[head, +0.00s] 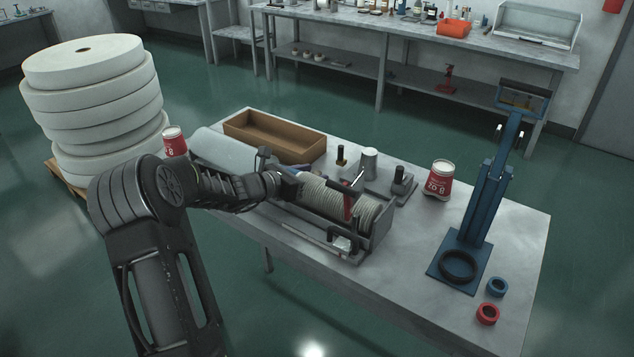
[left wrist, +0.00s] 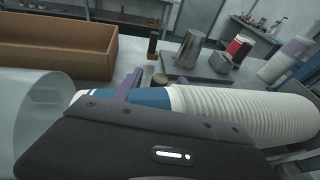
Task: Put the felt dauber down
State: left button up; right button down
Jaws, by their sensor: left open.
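My left gripper (head: 290,181) is at the left end of a pale ribbed stack of paper cups (head: 338,202), which lies in a grey trough (head: 378,232). In the left wrist view purplish fingers (left wrist: 128,86) stand apart beside a blue-and-white part at the stack's end; the gripper is open. A small upright piece with a black top and tan lower part (head: 341,157) stands behind the trough; it may be the felt dauber. It also shows in the left wrist view (left wrist: 152,46). A small round tan-topped piece (left wrist: 160,78) is nearer the gripper. My right gripper is not in view.
A brown open tray (head: 275,139) and a pale roll (head: 225,147) lie at the back left. A metal beaker (head: 369,164), a red-and-white cup (head: 438,179) and a blue press (head: 480,215) stand to the right. Bare tabletop shows between trough and press.

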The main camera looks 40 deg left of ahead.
pick_arm(q)
grip_shut()
dwell(0.4)
jog(key=shift+r, duration=0.1)
notch_tip(320, 180, up, 10)
jog(key=shift+b, duration=0.3)
dwell(0.3)
dwell(0.5)
